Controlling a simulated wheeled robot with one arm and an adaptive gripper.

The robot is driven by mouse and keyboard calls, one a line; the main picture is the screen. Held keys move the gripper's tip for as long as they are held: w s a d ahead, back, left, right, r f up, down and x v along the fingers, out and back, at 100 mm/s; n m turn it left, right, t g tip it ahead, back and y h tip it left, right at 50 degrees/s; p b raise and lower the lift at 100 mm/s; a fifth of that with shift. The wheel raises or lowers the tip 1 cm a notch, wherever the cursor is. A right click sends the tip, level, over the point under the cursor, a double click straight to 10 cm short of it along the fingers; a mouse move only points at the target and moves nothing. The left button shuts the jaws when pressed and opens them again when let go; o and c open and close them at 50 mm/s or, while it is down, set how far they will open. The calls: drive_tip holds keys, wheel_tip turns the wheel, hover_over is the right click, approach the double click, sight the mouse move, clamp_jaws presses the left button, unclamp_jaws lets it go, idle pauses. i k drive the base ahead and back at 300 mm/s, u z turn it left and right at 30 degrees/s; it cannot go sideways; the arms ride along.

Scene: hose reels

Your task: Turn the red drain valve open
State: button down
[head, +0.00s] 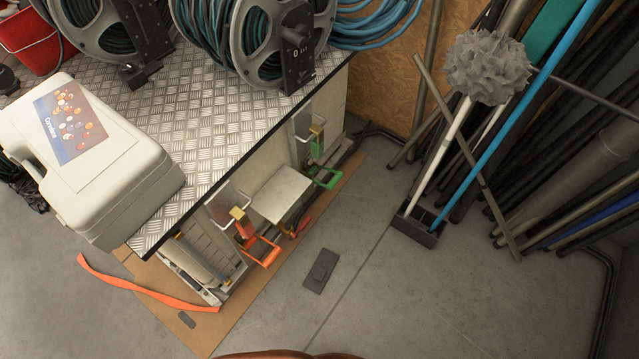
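An orange-red lever handle (264,252) stands out from the front of the low cabinet under the metal-topped bench in the head view. It sits beside a brass-coloured fitting (237,213). A smaller, darker red handle (301,226) shows a little to its right, partly hidden beside a pale box-like panel. I cannot tell which of the two is the red drain valve, nor whether either is open or shut. A green handle (326,179) is farther right. My gripper is not in view.
Hose reels (255,40) and a white case (85,160) sit on the diamond-plate bench top (215,110). An orange strap (140,291) lies on cardboard at lower left. A small dark object (321,270) is on the floor. Poles and a mop lean at right. The central floor is mostly clear.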

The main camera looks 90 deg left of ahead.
sight(294, 234)
drive_tip(key=u, duration=3.25)
drive_tip(key=i, duration=0.5)
drive_tip(key=k, duration=1.2)
drive_tip(key=u, duration=0.4)
drive_tip(key=i, duration=0.8)
drive_tip(key=u, duration=0.05)
